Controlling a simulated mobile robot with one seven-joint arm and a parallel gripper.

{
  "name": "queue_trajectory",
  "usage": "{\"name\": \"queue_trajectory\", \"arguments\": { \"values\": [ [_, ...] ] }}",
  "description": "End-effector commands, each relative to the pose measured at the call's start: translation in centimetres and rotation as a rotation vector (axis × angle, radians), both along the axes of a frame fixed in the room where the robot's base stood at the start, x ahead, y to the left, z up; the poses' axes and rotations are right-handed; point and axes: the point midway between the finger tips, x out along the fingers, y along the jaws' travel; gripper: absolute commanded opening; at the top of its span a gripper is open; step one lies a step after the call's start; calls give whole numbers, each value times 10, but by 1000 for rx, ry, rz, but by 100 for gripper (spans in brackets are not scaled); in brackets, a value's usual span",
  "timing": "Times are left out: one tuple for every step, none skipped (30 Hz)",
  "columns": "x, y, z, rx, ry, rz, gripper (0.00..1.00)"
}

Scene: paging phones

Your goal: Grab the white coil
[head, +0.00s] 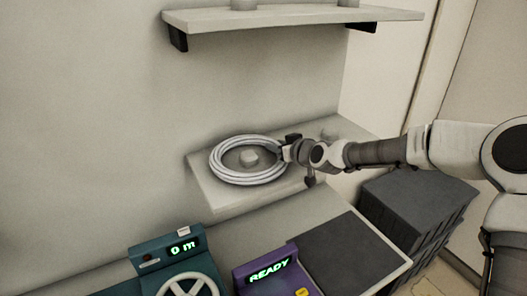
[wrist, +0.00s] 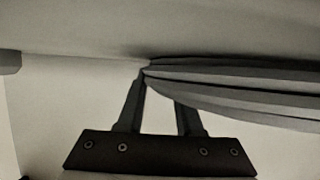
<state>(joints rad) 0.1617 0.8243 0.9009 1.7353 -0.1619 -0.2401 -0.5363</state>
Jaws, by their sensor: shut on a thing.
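The white coil (head: 216,168) is a ring of several cable turns at the lower wall shelf (head: 228,200). It surrounds a round grey knob (head: 249,157) on that shelf. My gripper (head: 284,152) reaches in from the right and is shut on the coil's right side. In the wrist view the coil's strands (wrist: 245,88) run from the fingertips to the right edge. My gripper's fingers (wrist: 160,88) meet the strands at their left end, and the coil partly hides one fingertip. Whether the coil touches the shelf is unclear.
A second knob (head: 328,134) stands behind my gripper. An upper shelf (head: 290,17) hangs above. Below are a teal wheel device (head: 150,245) reading "0 m", a purple device (head: 250,285) reading "READY", a dark mat (head: 345,255) and dark crates (head: 415,205).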

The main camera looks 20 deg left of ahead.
Motion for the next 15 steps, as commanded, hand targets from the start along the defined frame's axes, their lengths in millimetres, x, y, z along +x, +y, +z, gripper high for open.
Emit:
{"name": "queue_trajectory", "arguments": {
  "values": [
    [0, 0, 3, 2, -2, -1, 0],
    [1, 0, 4, 3, -3, -1, 0],
    [1, 0, 5, 3, -3, -1, 0],
    [1, 0, 7, 3, -4, -2, 0],
    [1, 0, 9, 3, -4, -2, 0],
    [1, 0, 13, 4, -5, -1, 0],
    [1, 0, 16, 3, -6, -1, 0],
    [1, 0, 19, 2, -6, -1, 0],
    [1, 0, 25, 2, -7, -2, 0],
    [1, 0, 31, 3, -7, -2, 0],
    [1, 0, 37, 3, -7, -2, 0],
    [1, -1, 46, 2, -8, -2, 0],
    [1, -8, 45, 3, -3, -5, 0],
    [1, -13, 47, 4, -1, -7, 0],
    [0, -20, 51, 4, -1, -6, 0]
  ]
}}
